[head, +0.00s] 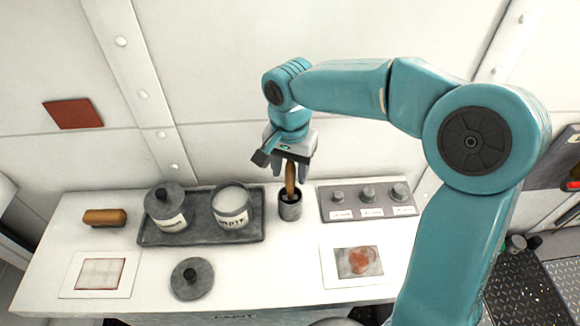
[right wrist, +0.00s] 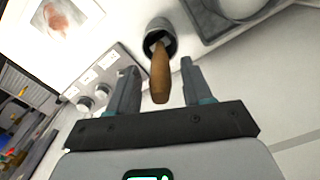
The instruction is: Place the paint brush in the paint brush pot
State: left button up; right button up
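The paint brush (head: 290,178) stands in the dark paint brush pot (head: 290,210), its brown wooden handle up and its lower end hidden inside. My right gripper (head: 291,167) is above the pot, around the upper handle. In the right wrist view the handle (right wrist: 160,78) is between the two fingers (right wrist: 158,70), with gaps visible on both sides, so the gripper is open. The pot (right wrist: 153,42) shows beyond the fingertips there. My left gripper is not in view.
Left of the pot, a dark tray (head: 255,236) holds a lidded pot (head: 165,210) and an open paint pot (head: 231,212). A loose lid (head: 192,279) lies in front. A grey panel with several knobs (head: 367,212) and a picture card (head: 357,265) are at right.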

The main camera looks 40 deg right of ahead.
jog(key=shift+r, duration=0.1)
jog(key=shift+d+r, duration=0.1)
jog(key=shift+r, duration=0.15)
notch_tip(320, 180, up, 11)
jog(key=shift+r+p, duration=0.1)
jog(key=shift+p, duration=0.35)
jog(key=shift+r, duration=0.25)
